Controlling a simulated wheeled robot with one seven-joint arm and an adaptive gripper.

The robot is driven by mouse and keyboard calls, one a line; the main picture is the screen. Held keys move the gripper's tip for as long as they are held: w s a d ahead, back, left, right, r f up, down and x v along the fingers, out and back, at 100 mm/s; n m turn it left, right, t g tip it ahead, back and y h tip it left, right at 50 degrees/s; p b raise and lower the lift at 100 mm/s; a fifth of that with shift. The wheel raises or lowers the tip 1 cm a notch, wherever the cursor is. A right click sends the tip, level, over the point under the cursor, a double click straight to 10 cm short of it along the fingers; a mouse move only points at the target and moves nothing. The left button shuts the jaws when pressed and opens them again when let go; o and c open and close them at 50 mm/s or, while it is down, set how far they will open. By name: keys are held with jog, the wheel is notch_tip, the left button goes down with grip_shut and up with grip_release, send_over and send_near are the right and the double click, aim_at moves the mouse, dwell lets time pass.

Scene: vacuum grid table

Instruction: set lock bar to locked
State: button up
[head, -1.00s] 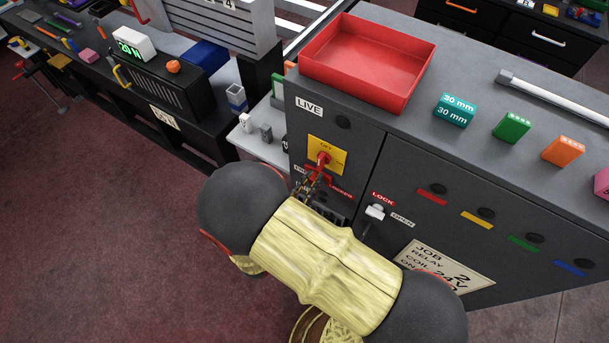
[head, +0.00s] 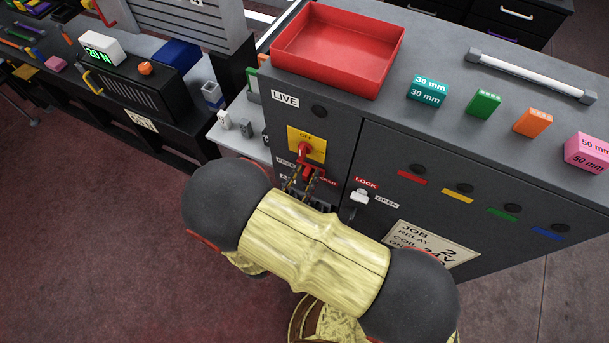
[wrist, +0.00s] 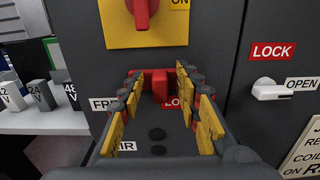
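The red lock bar (wrist: 160,86) is on the dark cabinet front below a yellow switch plate (wrist: 150,38) with a red knob (wrist: 142,10). A FREE label is at its left and a partly covered LOCKED label at its right. It also shows in the head view (head: 313,171). My gripper (wrist: 158,90) is open, pointing at the panel, with one yellow-padded finger on each side of the bar's raised red tab. A gap shows between tab and fingers. In the head view my arm hides much of the panel below the bar.
A white latch handle (wrist: 272,90) with LOCK and OPEN labels sticks out to the right. A side shelf (wrist: 40,122) with small labelled blocks is at the left. A red tray (head: 335,50) and several coloured blocks stand on the cabinet top.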

jog(key=shift+s, duration=0.1)
jog(key=v, duration=1.1)
jog(key=shift+s+a, duration=0.2)
jog(key=shift+s, duration=0.15)
jog(key=w+d+r+m+g+h, duration=0.1)
jog(key=d+r+m+g+h, duration=0.1)
jog(key=d+r+m+g, duration=0.45)
jog(key=w+d+r+m+g+h, duration=0.1)
jog(key=d+r+m+g, duration=0.3)
jog(key=d+m+g, duration=0.55)
jog(key=s+d+r+m+t+y, duration=0.1)
jog(key=d+r+m+t+y, duration=0.1)
jog(key=d+r+m+y, duration=0.3)
jog(key=s+d+r+m+t+y+b, duration=0.1)
jog(key=s+d+r+m+t+y, duration=0.1)
jog(key=r+m, duration=0.8)
jog(key=d+t+y, duration=0.1)
jog(key=d+y, duration=0.1)
jog(key=d, duration=0.1)
jog(key=shift+s+d+m+y+b, duration=0.2)
jog(key=shift+s+m+y+b, duration=0.1)
jog(key=shift+y, duration=0.1)
jog(key=shift+c, duration=1)
